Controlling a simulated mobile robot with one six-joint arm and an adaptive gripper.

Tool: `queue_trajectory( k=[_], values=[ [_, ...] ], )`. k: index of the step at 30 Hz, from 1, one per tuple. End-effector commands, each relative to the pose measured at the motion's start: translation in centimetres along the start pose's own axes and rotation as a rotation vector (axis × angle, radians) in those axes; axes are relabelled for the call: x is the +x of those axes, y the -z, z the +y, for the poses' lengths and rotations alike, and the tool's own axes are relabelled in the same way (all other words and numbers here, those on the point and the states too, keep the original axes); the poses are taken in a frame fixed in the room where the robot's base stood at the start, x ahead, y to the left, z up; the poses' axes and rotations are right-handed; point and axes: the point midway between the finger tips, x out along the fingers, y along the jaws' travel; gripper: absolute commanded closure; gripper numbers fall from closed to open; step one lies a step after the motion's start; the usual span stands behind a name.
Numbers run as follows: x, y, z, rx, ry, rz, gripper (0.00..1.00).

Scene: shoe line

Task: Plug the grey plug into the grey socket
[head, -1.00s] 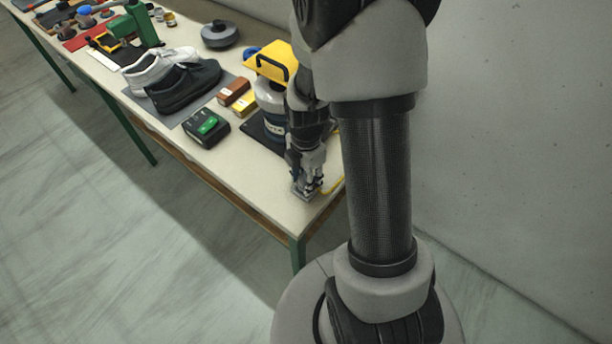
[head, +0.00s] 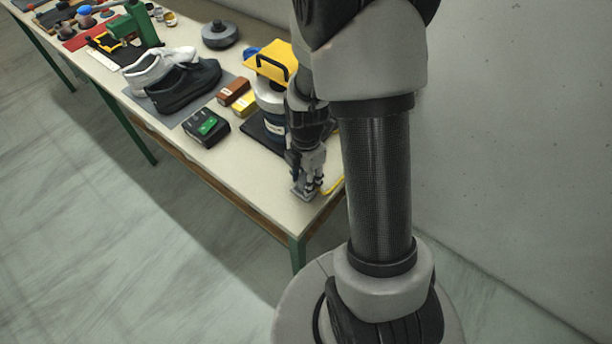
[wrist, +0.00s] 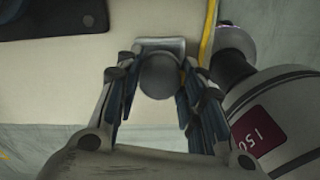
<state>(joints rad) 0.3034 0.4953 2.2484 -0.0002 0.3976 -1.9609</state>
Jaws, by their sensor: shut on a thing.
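My gripper (head: 308,188) points down at the near right end of the table. In the wrist view my gripper (wrist: 160,95) is shut on the grey plug (wrist: 160,77), whose round end shows between the fingers. The grey socket (wrist: 158,43), a pale metal-looking block, shows just beyond the plug, partly covered by it. In the head view the low grey piece under the fingertips is the socket (head: 300,195). The fingers hide the plug there. I cannot tell how deep the plug sits in the socket, or whether they touch.
A yellow cable (wrist: 208,35) runs beside the socket. A black box with a green face (head: 207,127) and shoes lie left. The table's front edge is near.

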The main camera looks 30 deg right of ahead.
Motion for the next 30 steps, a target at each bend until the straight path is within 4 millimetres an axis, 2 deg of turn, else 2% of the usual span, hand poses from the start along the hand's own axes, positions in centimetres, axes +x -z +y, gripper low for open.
queue_trajectory(
  k=[30],
  values=[
    [1.4,0.0,0.0,0.0,0.0,0.0,0.89]
  ],
)
